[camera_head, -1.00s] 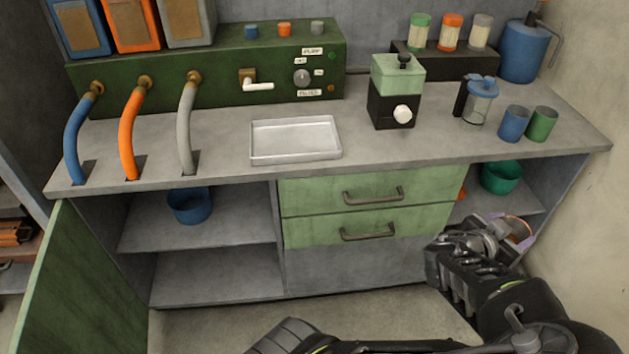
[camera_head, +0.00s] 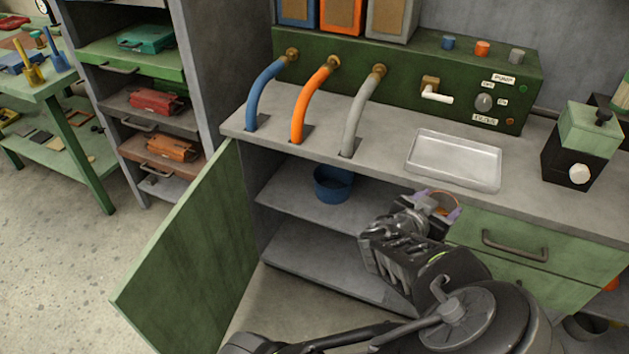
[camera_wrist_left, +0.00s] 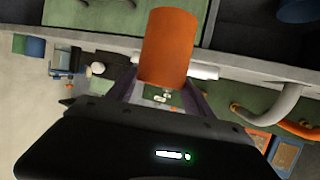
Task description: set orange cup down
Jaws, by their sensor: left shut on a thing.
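The orange cup (camera_wrist_left: 168,48) is held between the fingers of my left gripper (camera_wrist_left: 160,90) in the left wrist view. In the head view my left gripper (camera_head: 436,204) is in front of the counter, below the white tray, and only part of the orange cup's rim (camera_head: 444,200) shows between its fingers. The gripper is away from the counter top and appears to touch nothing else. My right gripper is not in view.
The counter carries a white tray (camera_head: 455,160), a green grinder-like box (camera_head: 583,145) and three hoses. Below, an open cupboard holds a blue bowl (camera_head: 332,184); its green door (camera_head: 185,250) stands open at left. Green drawers (camera_head: 520,245) are at right.

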